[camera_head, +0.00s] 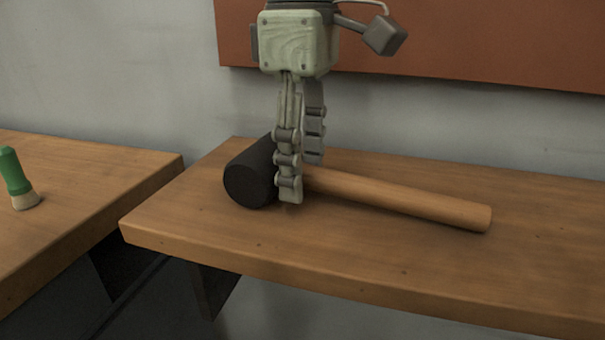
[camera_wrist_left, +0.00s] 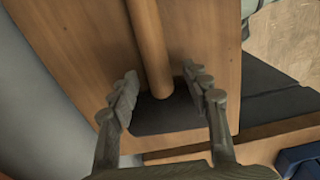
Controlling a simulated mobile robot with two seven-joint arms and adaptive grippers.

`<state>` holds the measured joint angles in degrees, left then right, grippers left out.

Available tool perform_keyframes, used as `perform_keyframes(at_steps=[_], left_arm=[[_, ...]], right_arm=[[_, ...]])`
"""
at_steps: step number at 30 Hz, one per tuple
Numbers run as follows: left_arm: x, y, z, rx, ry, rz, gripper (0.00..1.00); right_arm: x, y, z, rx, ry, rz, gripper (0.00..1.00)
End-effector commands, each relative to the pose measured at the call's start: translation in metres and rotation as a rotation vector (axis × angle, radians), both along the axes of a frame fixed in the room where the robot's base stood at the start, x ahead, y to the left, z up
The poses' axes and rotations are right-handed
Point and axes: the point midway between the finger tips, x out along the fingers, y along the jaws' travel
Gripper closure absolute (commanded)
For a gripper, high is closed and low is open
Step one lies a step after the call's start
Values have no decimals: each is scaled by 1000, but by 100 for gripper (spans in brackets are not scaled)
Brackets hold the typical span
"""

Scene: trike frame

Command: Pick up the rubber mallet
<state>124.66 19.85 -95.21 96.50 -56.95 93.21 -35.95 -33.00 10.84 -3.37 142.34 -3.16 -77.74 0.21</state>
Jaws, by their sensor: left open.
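The rubber mallet lies on its side on a wooden bench, its black head (camera_head: 250,175) at the left and its wooden handle (camera_head: 410,198) stretching right. My left gripper (camera_head: 302,180) is open and points down over the handle close beside the head. One finger is in front of the handle and the other is behind it. In the left wrist view the open fingers (camera_wrist_left: 165,92) stand on both sides of the handle (camera_wrist_left: 152,45), with the black head (camera_wrist_left: 167,113) between and below them. I cannot tell whether a finger touches the mallet. My right gripper is not in view.
The mallet's bench (camera_head: 380,255) has free room to the right and front. A second wooden bench (camera_head: 90,185) stands at the left across a gap, with a green-handled brush (camera_head: 17,178) on it. A reddish-brown panel (camera_head: 480,40) is on the wall behind.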

Motion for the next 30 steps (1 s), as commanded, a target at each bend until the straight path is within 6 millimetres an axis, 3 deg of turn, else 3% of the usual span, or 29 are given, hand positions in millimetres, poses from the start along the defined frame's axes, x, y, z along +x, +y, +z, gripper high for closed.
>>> perform_keyframes(at_steps=[4, 16, 30], left_arm=[[0, 0, 0, 0, 0, 0, 52], [0, 0, 1, 0, 0, 0, 100], [0, 0, 3, -2, -1, 1, 100]], right_arm=[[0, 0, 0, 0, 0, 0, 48], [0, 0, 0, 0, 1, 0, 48], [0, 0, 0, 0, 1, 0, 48]])
